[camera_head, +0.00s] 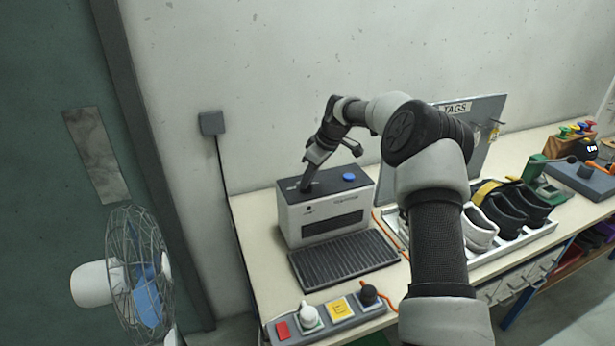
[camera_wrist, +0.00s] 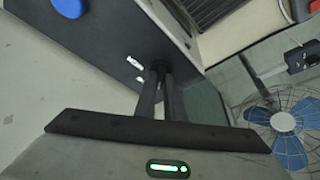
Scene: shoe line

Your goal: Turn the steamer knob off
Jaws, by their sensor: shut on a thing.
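The steamer (camera_head: 325,222) is a white box with a dark top, standing on the bench against the wall. A blue button (camera_head: 348,177) is on its top; it also shows in the wrist view (camera_wrist: 70,7). My gripper (camera_head: 305,188) reaches down to the left part of the dark top. In the wrist view my gripper (camera_wrist: 160,76) has its two fingers close together, shut on the small dark steamer knob (camera_wrist: 159,65). The fingers hide most of the knob, and its turn position cannot be told. White markings lie beside it on the panel.
A black ribbed mat (camera_head: 343,260) lies in front of the steamer. A tray of shoes (camera_head: 530,232) and a TAGS board (camera_head: 485,115) are right. A fan (camera_head: 140,270) stands left.

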